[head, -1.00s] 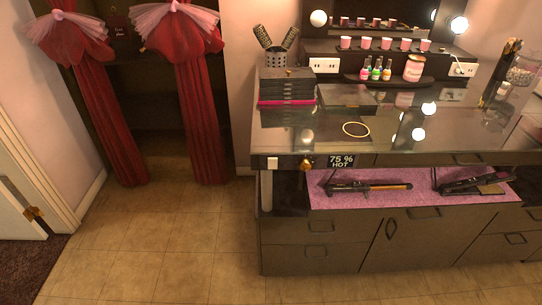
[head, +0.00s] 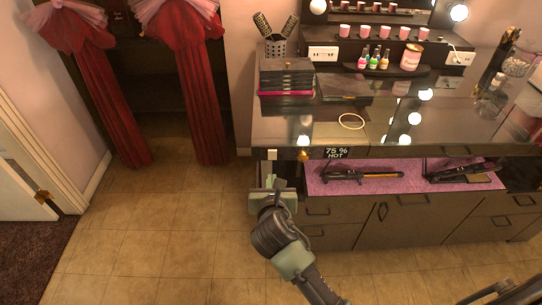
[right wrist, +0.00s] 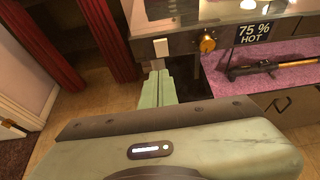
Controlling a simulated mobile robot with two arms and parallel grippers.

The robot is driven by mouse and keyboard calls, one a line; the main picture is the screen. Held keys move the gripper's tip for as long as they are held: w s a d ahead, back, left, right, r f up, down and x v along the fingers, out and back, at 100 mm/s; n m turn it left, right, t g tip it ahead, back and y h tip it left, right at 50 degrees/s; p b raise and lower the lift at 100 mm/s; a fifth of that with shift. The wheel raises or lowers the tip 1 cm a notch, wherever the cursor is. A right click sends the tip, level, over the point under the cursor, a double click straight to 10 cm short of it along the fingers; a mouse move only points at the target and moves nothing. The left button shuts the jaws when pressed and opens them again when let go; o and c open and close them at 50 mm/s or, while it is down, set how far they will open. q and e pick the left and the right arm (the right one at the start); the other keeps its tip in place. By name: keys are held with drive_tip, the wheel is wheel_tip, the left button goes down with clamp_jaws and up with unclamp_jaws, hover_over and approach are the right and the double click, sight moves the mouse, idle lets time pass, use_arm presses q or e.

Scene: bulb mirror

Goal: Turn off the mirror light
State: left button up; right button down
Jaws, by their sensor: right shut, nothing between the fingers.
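The mirror (head: 380,8) stands at the back of the dark vanity, with lit round bulbs (head: 459,12) beside it. On the vanity's front edge, at its left end, is a small white switch plate (head: 272,155). It also shows in the right wrist view (right wrist: 161,47). A brass knob (head: 304,155) and a display reading "75 % HOT" (head: 337,153) sit right of it. My left gripper is out of view.
A pink-lined shelf below holds a curling iron (head: 360,174). Red curtains (head: 187,95) hang at the left. The tiled floor (head: 170,235) is clear.

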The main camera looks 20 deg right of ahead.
approach(271, 153)
wheel_tip(271, 153, down, 3)
drive_tip(key=w, duration=0.2)
drive_tip(key=w+d+p, duration=0.1)
drive_tip(key=w, duration=0.1)
drive_tip(key=shift+r, duration=0.15)
drive_tip(key=shift+w+d, duration=0.25)
drive_tip(key=shift+w, duration=0.55)
